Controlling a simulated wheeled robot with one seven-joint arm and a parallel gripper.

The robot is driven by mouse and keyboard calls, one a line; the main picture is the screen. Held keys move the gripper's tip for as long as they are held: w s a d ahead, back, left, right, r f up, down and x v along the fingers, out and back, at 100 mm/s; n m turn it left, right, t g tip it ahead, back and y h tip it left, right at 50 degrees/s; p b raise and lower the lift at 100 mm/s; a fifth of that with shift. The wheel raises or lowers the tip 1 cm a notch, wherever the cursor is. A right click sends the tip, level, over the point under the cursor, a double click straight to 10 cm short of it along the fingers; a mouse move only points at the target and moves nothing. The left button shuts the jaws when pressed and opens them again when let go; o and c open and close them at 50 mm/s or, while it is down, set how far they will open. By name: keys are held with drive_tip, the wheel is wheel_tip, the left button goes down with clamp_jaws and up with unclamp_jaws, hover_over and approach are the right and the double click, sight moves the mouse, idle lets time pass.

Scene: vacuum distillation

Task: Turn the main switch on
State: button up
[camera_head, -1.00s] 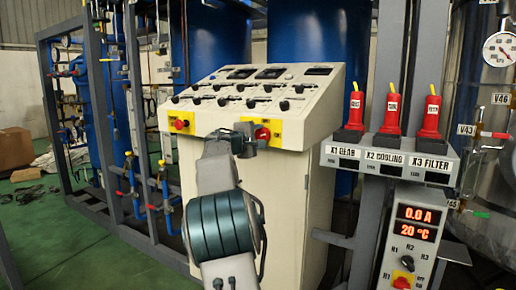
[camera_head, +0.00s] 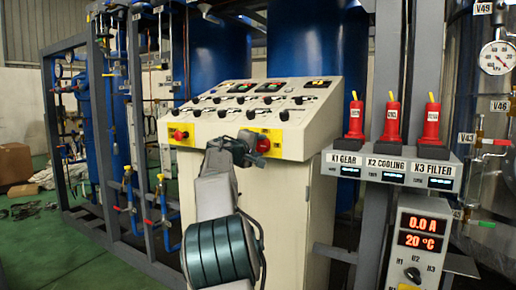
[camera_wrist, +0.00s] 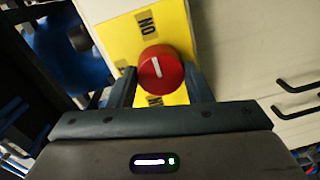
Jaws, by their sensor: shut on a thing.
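The main switch is a red round knob (camera_wrist: 160,72) with a white mark on a yellow plate (camera_wrist: 120,35). In the wrist view the mark runs roughly up the picture, with an ON label above it and another label partly hidden below. My gripper (camera_wrist: 162,85) is shut on the knob, one finger at each side. In the head view my gripper (camera_head: 250,145) is at the right yellow plate of the cream control console (camera_head: 255,190), and the knob (camera_head: 263,144) shows just beside it.
Another red knob (camera_head: 180,135) sits on the console's left yellow plate. Several black switches line the sloped top, below lit displays (camera_head: 318,84).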

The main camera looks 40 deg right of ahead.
drive_tip(key=shift+f, duration=0.1)
drive_tip(key=o, duration=1)
drive_tip(key=shift+a, duration=0.1)
drive_tip(key=b+v, duration=0.2)
drive_tip(key=v, duration=1.1)
drive_tip(key=shift+s+a, duration=0.2)
drive_tip(key=shift+a, duration=0.1)
